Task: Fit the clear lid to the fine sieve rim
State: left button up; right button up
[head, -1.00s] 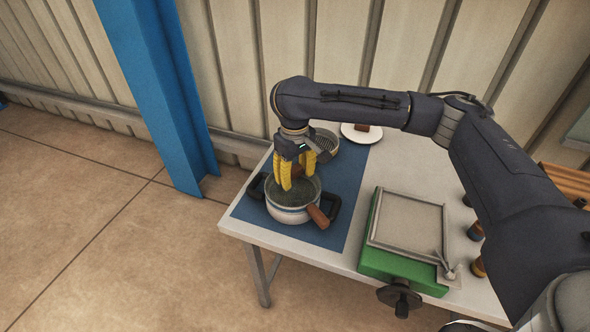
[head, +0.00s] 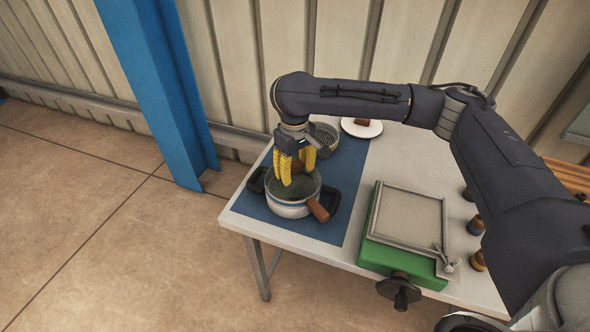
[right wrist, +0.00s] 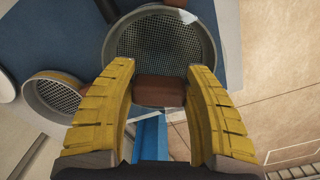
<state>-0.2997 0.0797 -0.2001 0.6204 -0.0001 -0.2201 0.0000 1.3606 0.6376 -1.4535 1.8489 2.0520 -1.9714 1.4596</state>
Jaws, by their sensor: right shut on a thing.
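The fine sieve (head: 287,207) is a round, pale vessel with a blue band and a brown handle, standing on the blue mat between black side handles. Its dark mesh and grey rim (right wrist: 214,52) show in the right wrist view. My right gripper (head: 297,175) is above it, fingers pointing down, shut on the brown knob (right wrist: 160,91) of the clear lid. The lid is see-through and hard to make out; a pale strip of it (right wrist: 172,114) seems to show beside the knob. I cannot tell whether the lid touches the rim. My left gripper is not in view.
A second, coarser sieve (head: 324,138) stands behind the gripper, and also shows in the right wrist view (right wrist: 52,92). A white plate (head: 362,128) with a brown piece lies further back. A green screw press (head: 384,250) stands to the right, with several small bottles beyond.

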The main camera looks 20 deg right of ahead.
jog(key=shift+f, duration=0.35)
dwell(0.3)
jog(key=shift+f, duration=0.7)
jog(key=o, duration=1.3)
jog(key=shift+r, duration=0.15)
jog(key=shift+r, duration=1.35)
jog(key=shift+r, duration=0.1)
notch_tip(320, 180, up, 12)
jog(key=shift+f, duration=0.1)
